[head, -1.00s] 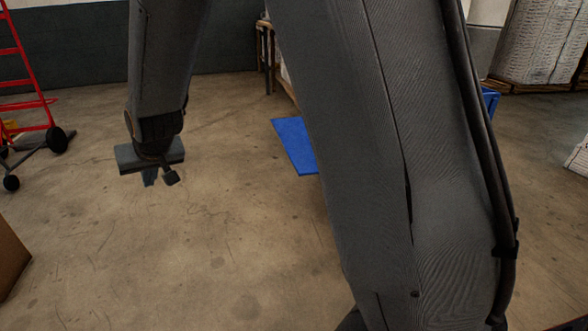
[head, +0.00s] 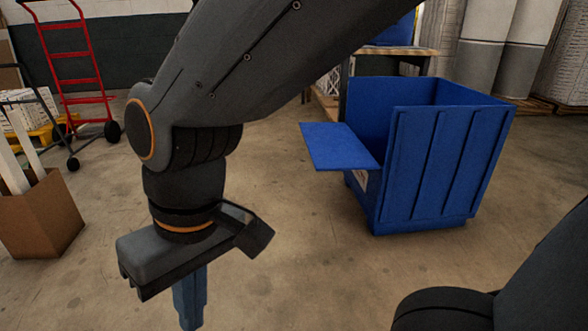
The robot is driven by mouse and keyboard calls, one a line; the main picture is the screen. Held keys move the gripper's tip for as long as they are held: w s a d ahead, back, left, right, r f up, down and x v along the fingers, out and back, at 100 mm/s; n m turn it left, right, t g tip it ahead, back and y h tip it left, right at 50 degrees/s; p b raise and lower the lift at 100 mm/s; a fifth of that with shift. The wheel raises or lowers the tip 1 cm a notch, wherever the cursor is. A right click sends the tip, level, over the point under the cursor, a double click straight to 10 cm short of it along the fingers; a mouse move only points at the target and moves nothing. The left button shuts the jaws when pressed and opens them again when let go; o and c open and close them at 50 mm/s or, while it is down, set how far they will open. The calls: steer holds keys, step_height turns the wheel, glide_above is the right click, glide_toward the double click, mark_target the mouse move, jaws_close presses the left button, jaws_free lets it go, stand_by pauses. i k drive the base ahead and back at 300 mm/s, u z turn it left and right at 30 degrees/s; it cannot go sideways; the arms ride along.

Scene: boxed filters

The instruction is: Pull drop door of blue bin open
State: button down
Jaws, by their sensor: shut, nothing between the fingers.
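The blue bin (head: 440,165) stands on the concrete floor right of centre in the head view. Its drop door (head: 338,146) is folded out to the left and lies about level, leaving that side of the bin open at the top. My gripper (head: 188,325) points down at the lower left, well apart from the door and nearer to me. Its fingers are together with nothing between them; the tips are close to the bottom edge of the view. The inside floor of the bin is hidden by its walls.
A red hand truck (head: 75,65) stands at the back left. An open cardboard box (head: 40,215) with long pale pieces is at the left edge. A wooden table (head: 400,51) is behind the bin. The floor between gripper and bin is clear.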

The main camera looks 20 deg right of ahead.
mark_target(332, 146)
steer(key=u, duration=1.05)
steer(key=i, duration=1.3)
steer(key=z, duration=0.8)
steer(key=i, duration=0.25)
steer(key=z, duration=0.35)
